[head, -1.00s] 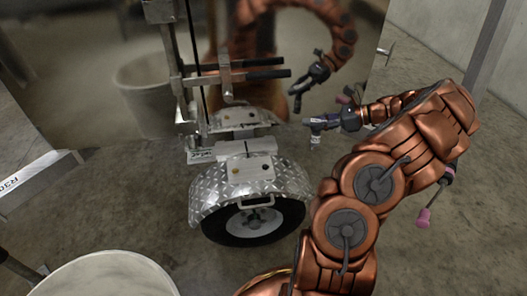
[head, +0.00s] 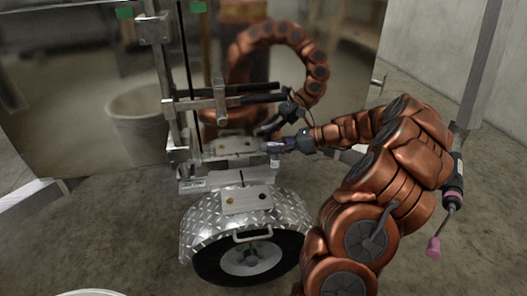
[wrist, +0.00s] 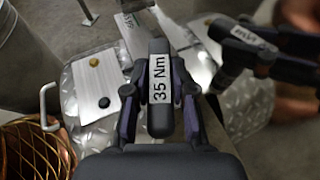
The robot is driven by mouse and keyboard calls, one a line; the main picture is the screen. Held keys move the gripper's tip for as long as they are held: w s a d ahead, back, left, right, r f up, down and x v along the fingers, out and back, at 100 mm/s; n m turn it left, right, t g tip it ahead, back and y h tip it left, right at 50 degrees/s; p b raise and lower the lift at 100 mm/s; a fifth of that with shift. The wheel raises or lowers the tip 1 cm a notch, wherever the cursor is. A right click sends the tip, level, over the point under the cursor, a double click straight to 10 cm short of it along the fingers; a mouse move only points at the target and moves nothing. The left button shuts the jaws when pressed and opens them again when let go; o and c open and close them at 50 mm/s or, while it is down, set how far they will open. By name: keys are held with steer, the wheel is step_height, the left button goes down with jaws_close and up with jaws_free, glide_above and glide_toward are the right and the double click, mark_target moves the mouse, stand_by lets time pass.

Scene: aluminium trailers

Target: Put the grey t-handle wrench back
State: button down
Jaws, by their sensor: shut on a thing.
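My gripper (head: 279,146) is shut on the grey t-handle wrench, above and behind the trailer's wheel fender. In the wrist view both fingers (wrist: 159,95) clasp the wrench's dark grey handle (wrist: 160,66) from its sides, with a white "35 Nm" label facing me. The wrench's lower end is hidden below the handle. The trailer's diamond-plate fender (head: 205,222) carries a pale plate (head: 247,198) with a yellow and a dark knob; this plate (wrist: 99,85) is left of the wrench in the wrist view.
The polished trailer wall (head: 100,75) mirrors my arm and the fender parts. A metal post (head: 163,80) with black-handled clamps (head: 235,100) rises left of my gripper. A white handle (head: 252,235) juts from the fender above the wheel (head: 250,260). Concrete floor is open at left.

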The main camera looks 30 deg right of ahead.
mark_target(264, 147)
steer(key=w+a+b, duration=0.2)
steer(key=w+a, duration=0.1)
steer(key=shift+f, duration=0.15)
steer(key=shift+d+f+b, duration=0.1)
steer(key=shift+f+b, duration=0.1)
steer(key=shift+b, duration=0.25)
steer(key=c, duration=1.2)
jaws_free()
steer(key=shift+c, duration=0.2)
